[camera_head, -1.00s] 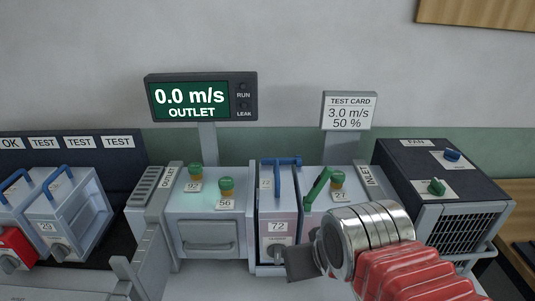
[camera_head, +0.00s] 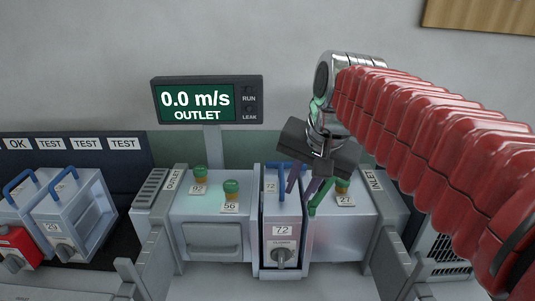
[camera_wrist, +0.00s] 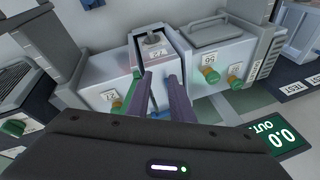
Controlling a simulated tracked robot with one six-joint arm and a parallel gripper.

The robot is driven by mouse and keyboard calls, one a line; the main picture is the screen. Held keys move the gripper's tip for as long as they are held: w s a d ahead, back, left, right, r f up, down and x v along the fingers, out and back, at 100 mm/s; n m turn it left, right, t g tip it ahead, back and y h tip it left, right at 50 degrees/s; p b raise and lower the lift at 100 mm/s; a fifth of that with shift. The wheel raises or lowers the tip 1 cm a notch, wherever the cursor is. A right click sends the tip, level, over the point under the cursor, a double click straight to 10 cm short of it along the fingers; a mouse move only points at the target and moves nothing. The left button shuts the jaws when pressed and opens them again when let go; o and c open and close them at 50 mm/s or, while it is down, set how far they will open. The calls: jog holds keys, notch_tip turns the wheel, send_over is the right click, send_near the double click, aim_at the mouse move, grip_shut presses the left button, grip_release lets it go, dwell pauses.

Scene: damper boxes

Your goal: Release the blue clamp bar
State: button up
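The blue clamp bar (camera_head: 282,182) shows at the top of the narrow box labelled 72 (camera_head: 282,231), partly hidden behind my gripper. A green bar (camera_head: 314,200) slants up just right of the box. My gripper (camera_head: 304,188) points down from above, by the rear of the box and the two bars. Its two dark fingers are apart, and they also show in the wrist view (camera_wrist: 161,75). I see nothing held between them. Contact with either bar cannot be told.
Green knobs (camera_head: 232,189) stand on the duct left of the box, and one more is partly hidden at the right. The outlet display (camera_head: 205,103) stands behind and reads 0.0 m/s. More blue-handled boxes (camera_head: 75,215) stand at the left.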

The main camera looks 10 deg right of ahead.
jog(key=w+d+r+m+g+y, duration=0.1)
jog(key=w+r+m, duration=0.2)
jog(key=w, duration=0.4)
jog(key=w+d+r+m+y, duration=0.15)
jog(key=w+m, duration=0.25)
jog(key=w, duration=0.4)
jog(key=m+g, duration=0.2)
jog(key=m, duration=0.4)
send_over(272, 162)
jog(key=s+d, duration=0.2)
jog(key=d, duration=0.3)
jog(key=f, duration=0.2)
jog(key=shift+w+d+f+m+y, duration=0.15)
jog(key=shift+w+d+m+y, duration=0.15)
jog(key=shift+w+d+y, duration=0.2)
jog(key=shift+a+f, duration=0.1)
jog(key=x, duration=1.3)
jog(key=shift+f, duration=0.3)
jog(key=shift+c, duration=0.6)
grip_shut()
